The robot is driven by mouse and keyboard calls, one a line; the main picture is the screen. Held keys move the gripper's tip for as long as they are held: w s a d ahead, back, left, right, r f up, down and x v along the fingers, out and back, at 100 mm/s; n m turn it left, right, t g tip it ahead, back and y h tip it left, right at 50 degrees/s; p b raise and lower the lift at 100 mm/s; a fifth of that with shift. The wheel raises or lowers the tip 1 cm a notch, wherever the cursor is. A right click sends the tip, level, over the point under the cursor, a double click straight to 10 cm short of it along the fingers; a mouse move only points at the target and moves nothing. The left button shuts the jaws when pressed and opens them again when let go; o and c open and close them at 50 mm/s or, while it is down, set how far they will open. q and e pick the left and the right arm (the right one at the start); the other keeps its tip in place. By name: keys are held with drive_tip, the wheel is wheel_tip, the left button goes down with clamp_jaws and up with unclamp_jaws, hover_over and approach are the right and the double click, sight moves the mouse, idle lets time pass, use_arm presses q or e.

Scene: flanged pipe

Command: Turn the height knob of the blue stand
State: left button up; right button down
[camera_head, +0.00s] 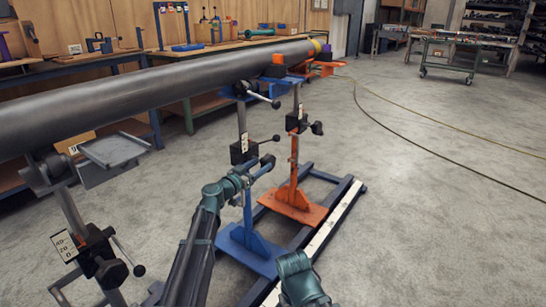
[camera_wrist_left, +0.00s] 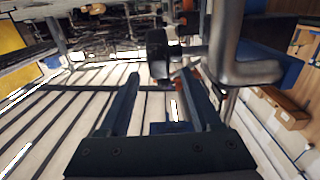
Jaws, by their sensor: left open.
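The blue stand (camera_head: 250,246) rises from a blue base plate to a blue cradle under the long dark pipe (camera_head: 150,88). A black clamp block (camera_head: 240,152) sits on its post, with a black knob (camera_head: 268,161) out to the right. My left gripper (camera_head: 264,168) is at this knob, its jaws open. In the left wrist view, a black round knob (camera_wrist_left: 158,46) on a metal shaft lies just beyond the open fingertips (camera_wrist_left: 160,78). I cannot tell if they touch it.
An orange stand (camera_head: 291,195) is close behind the blue one, with its own black knob (camera_head: 316,128). A grey stand (camera_head: 92,252) is at the left. A rail frame (camera_head: 325,225) lies on the floor. Open floor lies to the right, crossed by a cable (camera_head: 400,142).

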sight(273, 156)
use_arm(q)
drive_tip(key=x, duration=0.9)
drive_tip(key=shift+s, duration=0.1)
clamp_jaws()
